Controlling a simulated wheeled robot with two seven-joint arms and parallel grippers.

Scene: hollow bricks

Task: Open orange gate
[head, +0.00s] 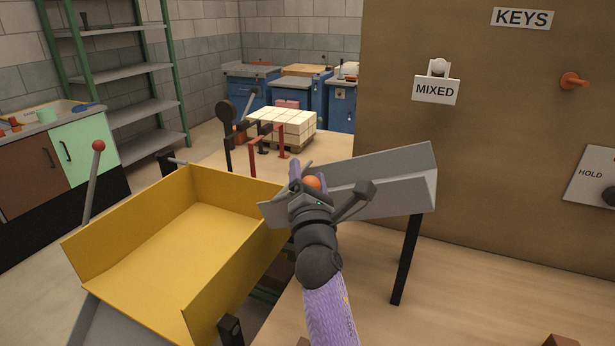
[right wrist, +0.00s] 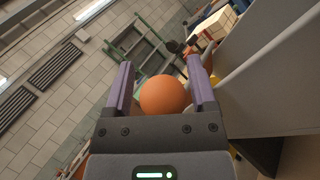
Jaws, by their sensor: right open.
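An orange ball-shaped knob (head: 313,183) shows just behind my right gripper (head: 303,172), at the left end of a grey sloping chute. In the right wrist view the orange ball (right wrist: 165,96) sits between the two purple fingers of the right gripper (right wrist: 161,70). The fingers are open, with a visible gap on the ball's left; contact on the right cannot be told. No orange gate panel can be made out; what the knob is fixed to is hidden by my gripper and wrist. My left gripper is not in view.
The grey chute (head: 385,188) stands on black legs right of my gripper. A yellow tray (head: 150,262) lies to the left, near a red-knobbed lever (head: 97,165). A brown board (head: 500,140) holds a MIXED tag (head: 436,90). A pallet of pale bricks (head: 285,125) stands behind.

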